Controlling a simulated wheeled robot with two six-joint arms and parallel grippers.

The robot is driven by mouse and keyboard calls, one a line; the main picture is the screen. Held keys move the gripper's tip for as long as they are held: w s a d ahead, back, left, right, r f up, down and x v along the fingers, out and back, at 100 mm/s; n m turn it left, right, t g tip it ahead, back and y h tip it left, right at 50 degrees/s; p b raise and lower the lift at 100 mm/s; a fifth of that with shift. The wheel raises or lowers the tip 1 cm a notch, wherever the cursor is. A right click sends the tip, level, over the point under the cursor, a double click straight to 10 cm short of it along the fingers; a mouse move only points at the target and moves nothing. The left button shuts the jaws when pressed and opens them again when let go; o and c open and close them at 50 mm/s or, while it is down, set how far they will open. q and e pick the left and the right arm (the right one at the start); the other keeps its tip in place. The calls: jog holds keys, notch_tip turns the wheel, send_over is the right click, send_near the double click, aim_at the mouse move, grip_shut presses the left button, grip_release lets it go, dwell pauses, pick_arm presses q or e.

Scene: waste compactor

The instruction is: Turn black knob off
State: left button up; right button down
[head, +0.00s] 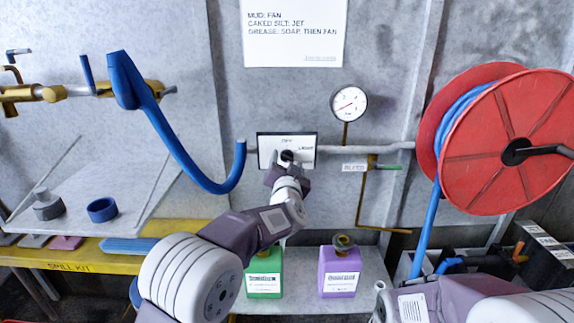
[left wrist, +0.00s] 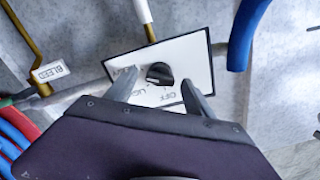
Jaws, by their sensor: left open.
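The black knob (head: 286,156) sits on a white switch plate (head: 303,140) lettered OFF and LIGHT on the wall. In the left wrist view the round black knob (left wrist: 159,74) shows between my finger tips, with the plate (left wrist: 190,58) behind it. My left gripper (head: 284,168) is open, its fingers on either side of the knob; it also shows in the left wrist view (left wrist: 158,88). I cannot tell whether the fingers touch the knob. My right arm shows at the lower right of the head view, but its gripper is out of view.
A pressure gauge (head: 348,103) and a BLEED valve (head: 372,166) are right of the plate. A blue hose (head: 190,165) hangs to its left. A red hose reel (head: 515,145) is at right. Green (head: 264,270) and purple (head: 339,268) bottles stand below.

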pick_arm(q)
jog(key=shift+c, duration=0.3)
grip_shut()
